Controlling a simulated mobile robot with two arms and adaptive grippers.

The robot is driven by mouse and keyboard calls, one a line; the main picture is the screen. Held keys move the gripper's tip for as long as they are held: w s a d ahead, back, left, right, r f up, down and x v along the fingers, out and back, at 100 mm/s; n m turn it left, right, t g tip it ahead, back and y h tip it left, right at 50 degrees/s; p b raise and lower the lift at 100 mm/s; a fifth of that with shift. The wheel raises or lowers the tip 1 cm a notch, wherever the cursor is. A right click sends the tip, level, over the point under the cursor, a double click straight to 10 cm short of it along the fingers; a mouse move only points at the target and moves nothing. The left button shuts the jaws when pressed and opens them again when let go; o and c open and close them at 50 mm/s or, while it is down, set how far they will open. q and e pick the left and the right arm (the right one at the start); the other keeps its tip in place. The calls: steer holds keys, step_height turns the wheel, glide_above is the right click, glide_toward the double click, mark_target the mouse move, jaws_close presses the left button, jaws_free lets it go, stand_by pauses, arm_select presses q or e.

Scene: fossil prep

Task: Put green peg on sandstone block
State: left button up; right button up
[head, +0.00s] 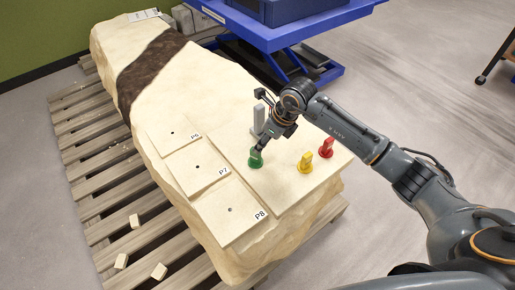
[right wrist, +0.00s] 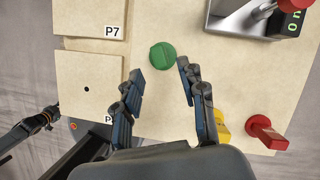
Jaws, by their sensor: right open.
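The green peg (head: 255,159) stands on the flat top of the pale sandstone block (head: 205,85), right of the plates marked P7 and P8. It also shows in the right wrist view (right wrist: 162,55), as a round green top. My right gripper (head: 259,148) is at the peg from above. In the right wrist view my right gripper (right wrist: 161,73) is open, with the peg between and slightly past its fingertips, and gaps on both sides. Plates P6 (head: 175,131), P7 (head: 190,172) and P8 (head: 225,217) each have a small dark hole.
A yellow peg (head: 305,163) and a red peg (head: 326,148) stand right of the green one. A grey upright device (head: 258,118) stands behind the gripper. The block rests on a wooden pallet (head: 98,190) with loose chips. A blue lift table (head: 275,35) stands behind.

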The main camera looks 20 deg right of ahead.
steer(key=shift+v, duration=2.15)
